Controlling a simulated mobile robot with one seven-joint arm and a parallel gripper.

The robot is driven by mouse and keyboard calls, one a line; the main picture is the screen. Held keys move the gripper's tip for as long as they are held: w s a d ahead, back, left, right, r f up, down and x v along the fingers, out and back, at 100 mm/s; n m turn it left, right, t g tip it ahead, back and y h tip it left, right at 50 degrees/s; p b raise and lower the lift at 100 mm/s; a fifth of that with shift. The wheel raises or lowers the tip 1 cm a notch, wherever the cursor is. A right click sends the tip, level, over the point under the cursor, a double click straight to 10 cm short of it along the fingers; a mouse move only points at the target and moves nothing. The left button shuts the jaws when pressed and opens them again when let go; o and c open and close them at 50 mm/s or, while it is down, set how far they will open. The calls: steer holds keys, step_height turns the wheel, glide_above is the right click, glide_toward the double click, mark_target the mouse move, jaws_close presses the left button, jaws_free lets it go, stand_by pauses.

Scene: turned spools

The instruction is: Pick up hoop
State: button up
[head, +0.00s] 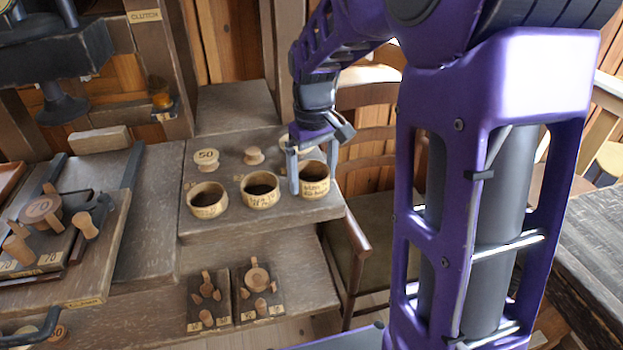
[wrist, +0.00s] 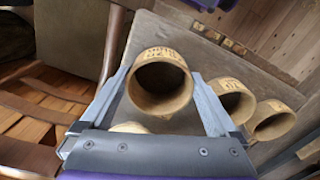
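Three short, wide wooden hoops with dark lettering stand in a row on a grey-brown wooden worktop (head: 225,232): a left one (head: 208,200), a middle one (head: 260,190) and a right one (head: 315,184). My gripper (head: 312,178) is over the right hoop, with its grey fingers pointing down on either side. In the wrist view my gripper (wrist: 160,82) is open and the right hoop (wrist: 160,101) sits between the fingers, close to both; I cannot tell whether they touch it. The other two hoops (wrist: 235,100) (wrist: 272,119) show beyond the right finger.
Behind the hoops stand a spool marked 50 (head: 207,158) and a small wooden knob (head: 254,155). A chair (head: 372,215) is at the worktop's right edge. Lower in front are small dark boards with wooden pegs (head: 257,290). A board with wooden parts (head: 45,225) lies left.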

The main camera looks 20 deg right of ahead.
steer(key=c, duration=0.8)
